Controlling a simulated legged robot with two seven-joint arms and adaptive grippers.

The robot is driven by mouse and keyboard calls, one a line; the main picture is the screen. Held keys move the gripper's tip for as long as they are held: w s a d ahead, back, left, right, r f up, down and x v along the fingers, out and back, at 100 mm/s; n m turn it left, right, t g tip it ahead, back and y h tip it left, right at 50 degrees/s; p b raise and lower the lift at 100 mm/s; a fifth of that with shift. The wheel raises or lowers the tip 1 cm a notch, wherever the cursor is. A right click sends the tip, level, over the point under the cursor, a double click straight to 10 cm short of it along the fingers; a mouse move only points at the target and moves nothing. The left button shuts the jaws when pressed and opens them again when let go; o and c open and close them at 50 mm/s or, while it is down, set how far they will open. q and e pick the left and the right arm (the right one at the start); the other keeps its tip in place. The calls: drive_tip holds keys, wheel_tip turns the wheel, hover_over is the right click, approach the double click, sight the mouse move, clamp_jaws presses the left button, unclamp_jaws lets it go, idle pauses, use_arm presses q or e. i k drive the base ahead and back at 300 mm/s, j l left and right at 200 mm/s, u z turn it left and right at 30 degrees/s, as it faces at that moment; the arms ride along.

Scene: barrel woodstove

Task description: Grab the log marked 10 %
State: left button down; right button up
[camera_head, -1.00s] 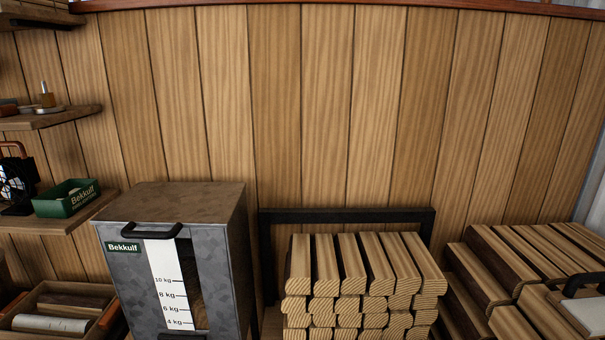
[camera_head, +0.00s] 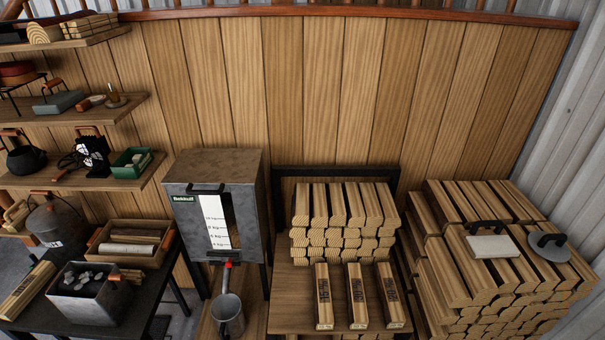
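Three separate logs with dark printed marks lie side by side on the front of a wooden bench (camera_head: 285,308): a left log (camera_head: 323,312), a middle log (camera_head: 358,315) and a right log (camera_head: 393,312). Their marks are too small to read, so I cannot tell which one says 10 %. Neither of my grippers is in view.
A log stack (camera_head: 345,220) stands behind the three logs. A larger stack (camera_head: 465,270) at right carries two handled plates. A grey Bekkulf box (camera_head: 240,190) and metal scoop (camera_head: 228,315) stand left. A metal bin (camera_head: 90,300) sits on the dark table.

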sight(13, 306)
drive_tip(key=j, duration=0.75)
drive_tip(key=k+j, duration=0.15)
drive_tip(key=j, duration=1.4)
drive_tip(key=k+j, duration=0.15)
drive_tip(key=j, duration=0.6)
